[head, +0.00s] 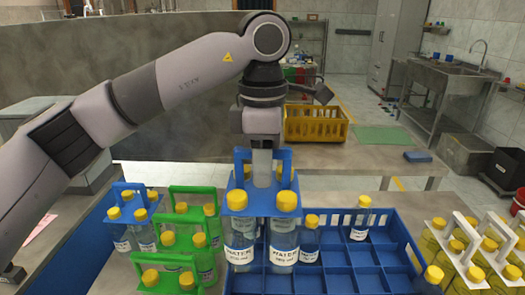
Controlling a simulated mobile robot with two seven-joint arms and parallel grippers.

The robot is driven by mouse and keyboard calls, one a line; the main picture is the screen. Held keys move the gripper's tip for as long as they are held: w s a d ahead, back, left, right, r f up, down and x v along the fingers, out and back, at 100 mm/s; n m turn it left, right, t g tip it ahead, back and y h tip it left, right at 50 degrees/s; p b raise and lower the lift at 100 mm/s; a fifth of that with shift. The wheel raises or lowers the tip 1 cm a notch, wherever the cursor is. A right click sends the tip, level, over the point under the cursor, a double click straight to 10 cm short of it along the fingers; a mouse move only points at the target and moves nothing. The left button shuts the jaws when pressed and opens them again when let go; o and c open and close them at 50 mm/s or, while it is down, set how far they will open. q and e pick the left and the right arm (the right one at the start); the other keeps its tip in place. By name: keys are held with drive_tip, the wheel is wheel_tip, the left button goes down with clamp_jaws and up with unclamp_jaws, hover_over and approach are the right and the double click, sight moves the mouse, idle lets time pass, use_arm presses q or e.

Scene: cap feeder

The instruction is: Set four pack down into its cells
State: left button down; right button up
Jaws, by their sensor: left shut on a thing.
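My left gripper (263,160) comes down from above and is shut on the handle of a blue four pack carrier (262,204). The pack is upright and holds clear bottles with yellow caps and WATER labels; two front bottles (240,238) show best, and the rear ones are mostly hidden. The pack is over the left part of a blue crate (408,240) divided into cells. I cannot tell whether the bottle bottoms are above the cells or inside them. My right gripper is not in view.
Single bottles stand in the crate, one right of the pack (309,242) and one at the back (361,222). Green carriers (190,190) and another blue carrier (119,187) stand left. White-handled packs (470,262) stand right. A yellow crate (316,124) is behind. Several right-hand cells are empty.

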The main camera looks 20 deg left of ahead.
sight(263, 190)
use_arm(q)
drive_tip(key=shift+f, duration=1.35)
drive_tip(key=shift+f+b, duration=0.55)
drive_tip(key=shift+f, duration=0.9)
wheel_tip(263, 190, down, 12)
drive_tip(key=b, duration=0.8)
drive_tip(key=shift+r, duration=0.15)
drive_tip(key=shift+f+b, duration=0.5)
drive_tip(key=shift+f, duration=0.1)
drive_tip(key=c, duration=0.9)
unclamp_jaws()
wheel_tip(263, 190, up, 7)
drive_tip(key=shift+r, duration=0.1)
